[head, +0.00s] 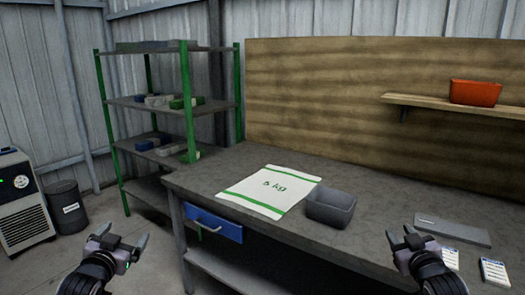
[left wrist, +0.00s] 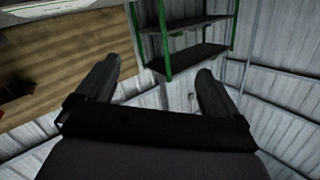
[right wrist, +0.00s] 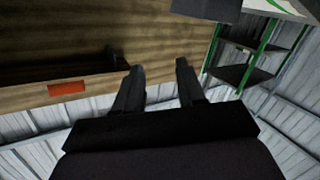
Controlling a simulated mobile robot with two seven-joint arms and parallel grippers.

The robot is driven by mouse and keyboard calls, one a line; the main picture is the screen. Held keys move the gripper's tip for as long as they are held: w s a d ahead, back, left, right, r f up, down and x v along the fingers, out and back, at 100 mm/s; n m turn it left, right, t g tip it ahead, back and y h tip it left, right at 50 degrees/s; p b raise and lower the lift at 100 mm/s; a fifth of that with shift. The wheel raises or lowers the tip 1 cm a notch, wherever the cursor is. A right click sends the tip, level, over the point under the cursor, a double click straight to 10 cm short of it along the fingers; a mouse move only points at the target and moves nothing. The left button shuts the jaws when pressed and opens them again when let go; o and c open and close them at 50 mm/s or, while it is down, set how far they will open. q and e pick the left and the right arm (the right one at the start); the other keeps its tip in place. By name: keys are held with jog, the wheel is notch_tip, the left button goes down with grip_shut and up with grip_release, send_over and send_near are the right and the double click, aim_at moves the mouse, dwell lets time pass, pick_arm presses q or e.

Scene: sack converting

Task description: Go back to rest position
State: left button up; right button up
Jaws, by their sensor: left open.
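My left gripper (head: 124,241) is open and empty, in front of the workbench at the lower left of the head view. Its two fingers stand wide apart with nothing between them in the left wrist view (left wrist: 158,88). My right gripper (head: 401,235) is at the lower right of the head view, in front of the bench top. Its fingers are apart and empty in the right wrist view (right wrist: 158,82). Neither gripper touches anything that I can see.
The workbench (head: 385,215) bears a white 5 kg sack (head: 265,190) lying flat, a grey bin (head: 331,206), a grey flat block (head: 452,230) and white cards (head: 495,272). A blue drawer (head: 213,223) is under it. Green shelving (head: 190,105) and a dark drum (head: 67,207) stand left.

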pick_arm(q)
jog(key=s+d+f+g+h, duration=0.15)
jog(key=s+d+f, duration=0.35)
jog(key=s+f, duration=0.5)
pick_arm(e)
jog(key=s+a+f+g+y, duration=0.15)
jog(key=s+a+f, duration=0.35)
jog(key=s+f, duration=0.5)
pick_arm(q)
jog(key=s+d+f+g, duration=0.2)
jog(key=s+d+f, duration=0.2)
jog(key=s, duration=0.8)
jog(key=s+d+f+g+h, duration=0.1)
jog(key=s+d+f, duration=0.4)
jog(key=s, duration=0.8)
notch_tip(320, 180, down, 4)
jog(key=shift+d+r+n+g, duration=0.15)
jog(key=shift+n+g, duration=0.15)
jog(key=shift+g, duration=0.55)
pick_arm(e)
jog(key=s+a+f+g, duration=0.2)
jog(key=s+a+f, duration=0.2)
jog(key=s, duration=0.8)
jog(key=s+a+f+g+y, duration=0.1)
jog(key=s+a+f, duration=0.4)
jog(key=s, duration=0.8)
notch_tip(320, 180, down, 4)
jog(key=shift+a+r+m+g, duration=0.15)
jog(key=shift+m+g, duration=0.15)
jog(key=shift+g, duration=0.55)
